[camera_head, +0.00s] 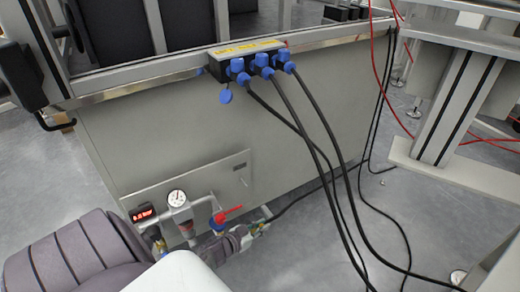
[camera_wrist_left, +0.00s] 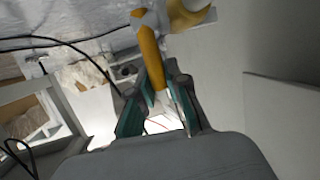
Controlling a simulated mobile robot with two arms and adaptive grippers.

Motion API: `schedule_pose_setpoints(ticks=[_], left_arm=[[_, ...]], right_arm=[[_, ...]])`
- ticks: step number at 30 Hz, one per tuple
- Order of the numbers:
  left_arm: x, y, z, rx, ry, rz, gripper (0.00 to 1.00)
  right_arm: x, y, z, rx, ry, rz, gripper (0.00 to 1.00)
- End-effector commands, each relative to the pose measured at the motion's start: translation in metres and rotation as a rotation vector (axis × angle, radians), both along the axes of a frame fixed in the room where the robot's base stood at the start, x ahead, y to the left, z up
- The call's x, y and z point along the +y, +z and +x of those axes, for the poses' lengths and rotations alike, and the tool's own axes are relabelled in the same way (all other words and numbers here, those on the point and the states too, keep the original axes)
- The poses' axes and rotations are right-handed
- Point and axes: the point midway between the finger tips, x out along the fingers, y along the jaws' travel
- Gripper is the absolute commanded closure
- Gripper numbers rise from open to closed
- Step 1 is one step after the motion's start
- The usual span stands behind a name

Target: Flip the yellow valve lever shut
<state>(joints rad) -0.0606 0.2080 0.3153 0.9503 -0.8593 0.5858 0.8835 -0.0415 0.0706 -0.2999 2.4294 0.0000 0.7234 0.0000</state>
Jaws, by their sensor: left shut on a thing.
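The yellow valve lever (camera_wrist_left: 152,62) shows in the left wrist view, reaching down from the top between the teal-padded fingers of my left gripper (camera_wrist_left: 156,92). The gripper is shut on it. A rounded yellow part (camera_wrist_left: 190,12) sits beside the lever's top end. In the head view my left gripper (camera_head: 240,238) is low on the grey cabinet's front, beside the piping. I cannot make out the yellow lever clearly there. My right gripper is in neither view.
The piping carries a round gauge (camera_head: 176,198), a red digital display (camera_head: 143,213) and a red lever (camera_head: 229,213). Blue plugs (camera_head: 262,65) with black cables (camera_head: 318,150) hang down the cabinet (camera_head: 150,130) to the right.

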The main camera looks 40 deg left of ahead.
Motion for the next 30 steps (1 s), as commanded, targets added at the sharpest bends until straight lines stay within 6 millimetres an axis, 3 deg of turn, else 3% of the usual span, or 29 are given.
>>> schedule_pose_setpoints(ticks=[9,10,15,30], left_arm=[[-0.0003,-0.0006,0.0004,0.005,-0.002,0.003,1.00],[-0.0002,-0.0006,0.0003,0.005,-0.002,0.003,0.83],[-0.0001,-0.0005,0.0004,0.004,-0.001,0.003,0.59],[0.0000,-0.0005,0.0002,0.004,-0.001,0.002,0.59]], right_arm=[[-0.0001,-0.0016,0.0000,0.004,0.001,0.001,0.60],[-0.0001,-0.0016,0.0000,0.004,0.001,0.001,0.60],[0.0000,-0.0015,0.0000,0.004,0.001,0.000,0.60],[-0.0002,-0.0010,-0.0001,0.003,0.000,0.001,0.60]])
